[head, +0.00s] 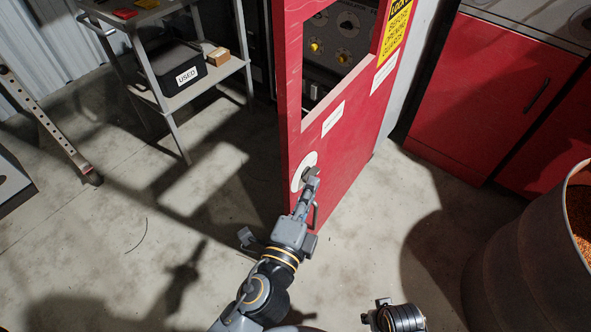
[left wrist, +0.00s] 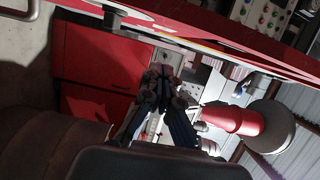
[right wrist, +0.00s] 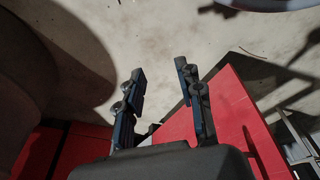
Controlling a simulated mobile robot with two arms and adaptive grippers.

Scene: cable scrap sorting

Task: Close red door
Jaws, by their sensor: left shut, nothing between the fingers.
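The red door (head: 352,150) stands open, upright, with a rectangular window opening and a yellow warning label. Near its lower left edge is a round white plate (head: 298,177), partly hidden by my left gripper. A dark handle (head: 314,216) sits just below. My left gripper (head: 312,174) is shut and empty, its tips over or against the plate; contact is hard to tell. Its closed fingers also show in the left wrist view (left wrist: 160,78). My right gripper (right wrist: 159,73) is open and empty above the floor, with a red surface, probably the door, beyond it.
A grey cart (head: 205,92) with a black box labelled USED (head: 178,72) stands left of the door. Red cabinets (head: 480,85) stand to the right. A large barrel (head: 520,260) is at the lower right. Floor left of the door is mostly clear.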

